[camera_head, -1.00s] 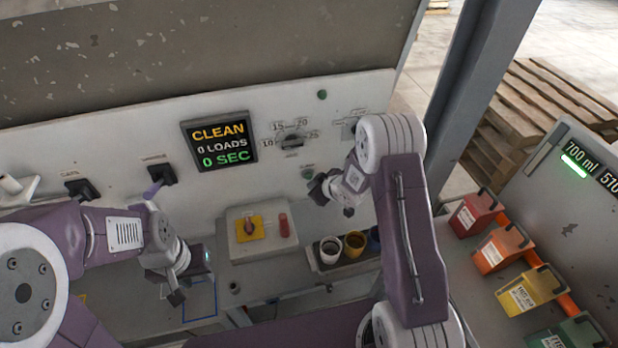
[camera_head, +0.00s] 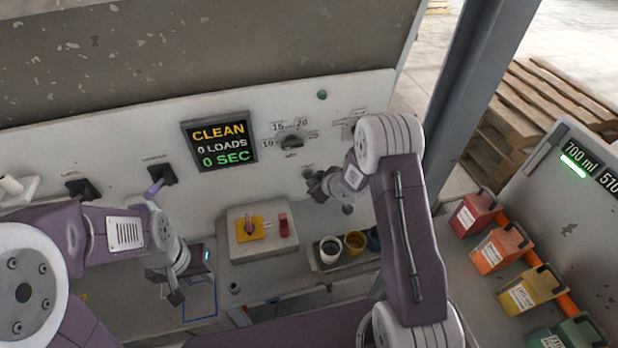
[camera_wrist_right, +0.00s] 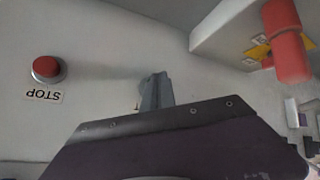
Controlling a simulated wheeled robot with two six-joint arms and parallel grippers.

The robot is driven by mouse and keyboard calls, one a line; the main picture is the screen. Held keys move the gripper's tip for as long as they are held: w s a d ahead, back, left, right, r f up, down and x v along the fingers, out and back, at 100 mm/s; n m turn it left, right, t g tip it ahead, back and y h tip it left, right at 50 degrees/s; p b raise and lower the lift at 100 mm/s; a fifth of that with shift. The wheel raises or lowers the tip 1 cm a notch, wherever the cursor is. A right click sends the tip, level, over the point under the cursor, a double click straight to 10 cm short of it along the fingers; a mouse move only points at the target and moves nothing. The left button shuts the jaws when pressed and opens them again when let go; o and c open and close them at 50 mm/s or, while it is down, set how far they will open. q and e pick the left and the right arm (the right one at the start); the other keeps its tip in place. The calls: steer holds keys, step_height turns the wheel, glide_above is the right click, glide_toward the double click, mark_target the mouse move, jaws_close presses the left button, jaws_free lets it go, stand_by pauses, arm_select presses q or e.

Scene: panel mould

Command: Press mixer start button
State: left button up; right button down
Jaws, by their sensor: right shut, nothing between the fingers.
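In the right wrist view the same gripper (camera_wrist_right: 157,92) is shut and empty, pointing at the panel, with no green button visible there. A red button (camera_wrist_right: 47,69) marked STOP is to its left in that view. My left gripper (camera_head: 168,287) hangs above the counter at lower left; its jaws are unclear.
The screen (camera_head: 219,141) reads CLEAN, 0 LOADS, 0 SEC. A control box (camera_head: 240,218) with a yellow plate and red parts juts out below. A rack (camera_head: 318,262) with cups stands beside it. Coloured containers (camera_head: 503,247) line the right side.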

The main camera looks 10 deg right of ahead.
steer(key=shift+w, duration=0.5)
stand_by(0.6)
steer(key=shift+s, duration=0.9)
steer(key=shift+s, duration=0.1)
steer(key=shift+s+d+b, duration=0.1)
steer(key=shift+s+b, duration=0.75)
steer(key=shift+s, duration=1.55)
